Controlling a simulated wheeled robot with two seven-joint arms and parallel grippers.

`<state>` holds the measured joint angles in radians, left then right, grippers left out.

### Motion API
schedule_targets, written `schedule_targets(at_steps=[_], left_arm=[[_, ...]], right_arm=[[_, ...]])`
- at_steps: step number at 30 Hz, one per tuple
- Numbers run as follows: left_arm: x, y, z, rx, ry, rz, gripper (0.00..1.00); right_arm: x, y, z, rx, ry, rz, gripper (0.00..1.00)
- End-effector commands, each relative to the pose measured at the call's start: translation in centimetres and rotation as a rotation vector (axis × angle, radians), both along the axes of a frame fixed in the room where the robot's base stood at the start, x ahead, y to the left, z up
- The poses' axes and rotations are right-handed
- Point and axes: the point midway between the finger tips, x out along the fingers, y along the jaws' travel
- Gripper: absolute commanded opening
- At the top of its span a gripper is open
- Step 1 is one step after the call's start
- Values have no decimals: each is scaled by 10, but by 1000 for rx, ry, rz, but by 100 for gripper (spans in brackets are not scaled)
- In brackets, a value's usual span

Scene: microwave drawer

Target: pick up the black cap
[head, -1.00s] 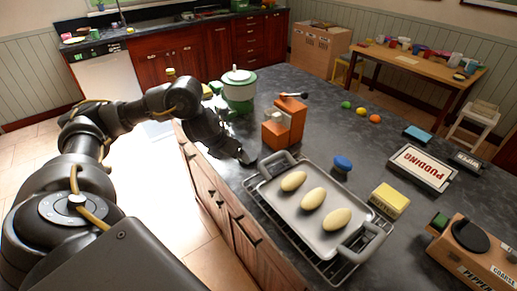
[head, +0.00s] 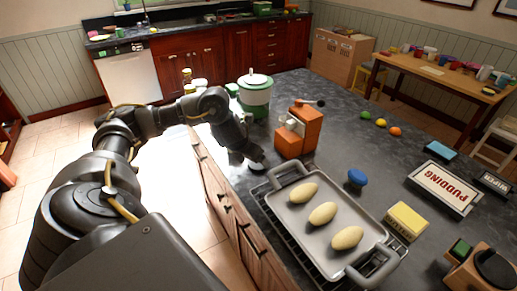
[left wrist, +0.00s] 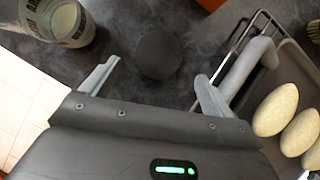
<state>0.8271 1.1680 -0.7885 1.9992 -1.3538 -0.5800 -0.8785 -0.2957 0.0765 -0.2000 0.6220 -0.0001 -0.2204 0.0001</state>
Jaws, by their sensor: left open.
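The black cap (left wrist: 158,54) is a dark round disc lying on the dark counter in the left wrist view. It sits just ahead of and partly between the fingertips of my left gripper (left wrist: 156,72), which is open and empty. A gap shows between the cap and each finger. In the head view my left gripper (head: 257,164) is low over the counter's near edge, left of the tray, and I cannot make out the cap there. My right gripper is not in view.
A grey tray (head: 291,214) with three yellowish oval items stands on a wire rack right of the gripper. An orange box-like item (head: 312,131) is behind it. A labelled jar (left wrist: 60,22) stands left of the cap. A blue item (head: 357,177) lies beyond the tray.

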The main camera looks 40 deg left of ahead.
Motion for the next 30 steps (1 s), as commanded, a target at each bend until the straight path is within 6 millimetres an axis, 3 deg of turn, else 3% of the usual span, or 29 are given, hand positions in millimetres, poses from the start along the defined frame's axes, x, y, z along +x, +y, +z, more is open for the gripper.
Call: schedule_targets(at_steps=[12,21,30], left_arm=[[26,5,-39,-2,2,1,87],[28,6,-43,0,0,0,87],[29,6,-43,0,0,0,49]], right_arm=[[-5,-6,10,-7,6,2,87],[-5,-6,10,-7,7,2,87],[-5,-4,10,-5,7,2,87]])
